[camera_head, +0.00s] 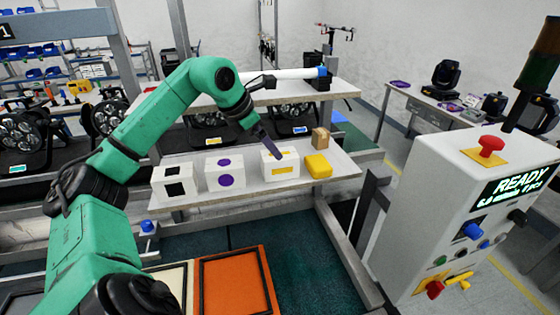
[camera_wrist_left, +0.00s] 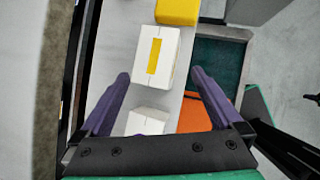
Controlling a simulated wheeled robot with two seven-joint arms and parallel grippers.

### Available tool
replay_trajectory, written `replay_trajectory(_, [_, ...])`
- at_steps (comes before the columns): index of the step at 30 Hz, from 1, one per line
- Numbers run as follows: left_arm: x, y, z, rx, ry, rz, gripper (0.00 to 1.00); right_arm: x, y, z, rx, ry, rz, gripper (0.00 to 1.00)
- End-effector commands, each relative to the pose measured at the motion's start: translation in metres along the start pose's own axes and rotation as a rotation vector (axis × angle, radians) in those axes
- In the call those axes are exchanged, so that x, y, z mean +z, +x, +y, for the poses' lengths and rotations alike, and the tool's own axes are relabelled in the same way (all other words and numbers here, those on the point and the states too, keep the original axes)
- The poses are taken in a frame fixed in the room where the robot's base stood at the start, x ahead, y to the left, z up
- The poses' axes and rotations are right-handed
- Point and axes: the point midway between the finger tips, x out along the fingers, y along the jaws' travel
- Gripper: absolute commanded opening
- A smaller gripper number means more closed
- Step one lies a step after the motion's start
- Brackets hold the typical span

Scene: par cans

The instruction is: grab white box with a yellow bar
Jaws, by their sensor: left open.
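The white box with a yellow bar (camera_head: 291,164) stands on the white shelf, between the box with purple dots (camera_head: 212,173) and a yellow block (camera_head: 318,166). My left gripper (camera_head: 270,145) hangs over its top left part, reaching down from above. In the left wrist view, the white box with a yellow bar (camera_wrist_left: 167,78) lies ahead and between the open purple fingers (camera_wrist_left: 160,74). Nothing is held; I cannot tell whether the fingertips reach down beside the box. My right gripper is in neither view.
A white box with black squares (camera_head: 159,180) stands at the left end of the shelf (camera_head: 345,163). A small brown box (camera_head: 320,138) stands behind the yellow block. An orange tray (camera_head: 237,284) lies lower in front. A control panel (camera_head: 425,220) stands at right.

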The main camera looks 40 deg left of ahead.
Motion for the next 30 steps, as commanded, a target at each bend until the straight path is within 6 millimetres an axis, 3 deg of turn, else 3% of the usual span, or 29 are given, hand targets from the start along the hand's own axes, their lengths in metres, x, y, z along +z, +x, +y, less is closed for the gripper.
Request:
replay_trajectory(8, [0.008, 0.037, 0.002, -0.005, -0.004, 0.000, 1.00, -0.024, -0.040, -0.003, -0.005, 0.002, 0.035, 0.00])
replay_trajectory(12, [0.005, 0.058, 0.002, 0.000, -0.001, -0.002, 1.00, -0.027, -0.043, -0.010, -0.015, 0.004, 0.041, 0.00])
replay_trajectory(17, [0.003, 0.061, 0.002, 0.002, 0.000, -0.002, 1.00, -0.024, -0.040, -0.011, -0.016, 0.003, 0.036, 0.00])
replay_trajectory(20, [0.003, 0.061, 0.002, 0.002, 0.000, -0.002, 0.69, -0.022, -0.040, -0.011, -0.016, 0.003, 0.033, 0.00])
replay_trajectory(24, [0.003, 0.061, 0.002, 0.001, 0.000, -0.001, 0.16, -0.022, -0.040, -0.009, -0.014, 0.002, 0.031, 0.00])
replay_trajectory(30, [0.004, 0.060, 0.002, 0.002, 0.000, -0.002, 0.13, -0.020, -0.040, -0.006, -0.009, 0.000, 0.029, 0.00])
